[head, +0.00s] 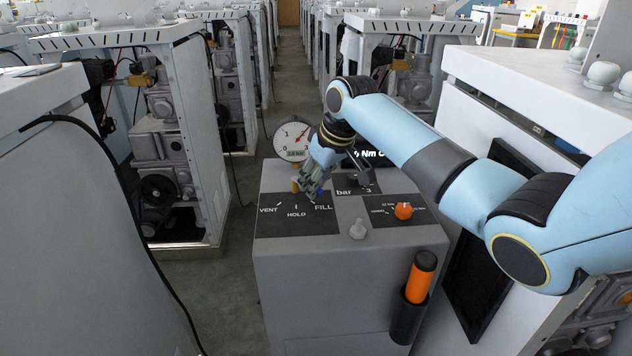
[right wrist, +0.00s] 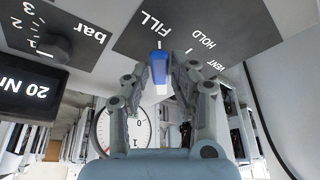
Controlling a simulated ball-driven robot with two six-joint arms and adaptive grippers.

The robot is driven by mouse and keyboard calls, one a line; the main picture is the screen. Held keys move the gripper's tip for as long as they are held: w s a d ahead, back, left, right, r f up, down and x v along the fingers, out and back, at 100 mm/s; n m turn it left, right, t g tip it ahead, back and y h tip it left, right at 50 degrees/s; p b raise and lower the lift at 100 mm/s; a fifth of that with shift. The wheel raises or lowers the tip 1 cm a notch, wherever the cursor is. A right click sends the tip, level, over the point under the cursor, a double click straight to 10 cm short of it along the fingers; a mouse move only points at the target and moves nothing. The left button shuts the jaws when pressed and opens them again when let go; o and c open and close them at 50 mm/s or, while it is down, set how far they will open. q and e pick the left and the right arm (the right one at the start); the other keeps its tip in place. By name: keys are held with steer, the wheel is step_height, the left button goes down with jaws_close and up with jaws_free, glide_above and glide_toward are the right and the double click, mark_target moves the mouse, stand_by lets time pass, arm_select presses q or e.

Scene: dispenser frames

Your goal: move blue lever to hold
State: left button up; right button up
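The panel (head: 270,226) on top of the grey dispenser is marked VENT, HOLD and FILL. The blue lever (right wrist: 158,66) shows in the right wrist view, its blue end by the FILL mark. My right gripper (head: 311,193) is down at the panel near FILL, mostly hiding the lever in the head view. In the right wrist view the two fingers of my right gripper (right wrist: 160,68) stand on either side of the lever, with what looks like a small gap. My left gripper is not in view.
A pressure gauge (head: 293,138) stands at the panel's back edge. A dark bar knob (head: 359,178), an orange knob (head: 403,211) and a small grey knob (head: 358,230) are close by on the right. An orange-handled tool (head: 420,277) hangs at the front. Grey cabinets flank the aisle.

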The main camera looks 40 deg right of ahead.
jaws_close()
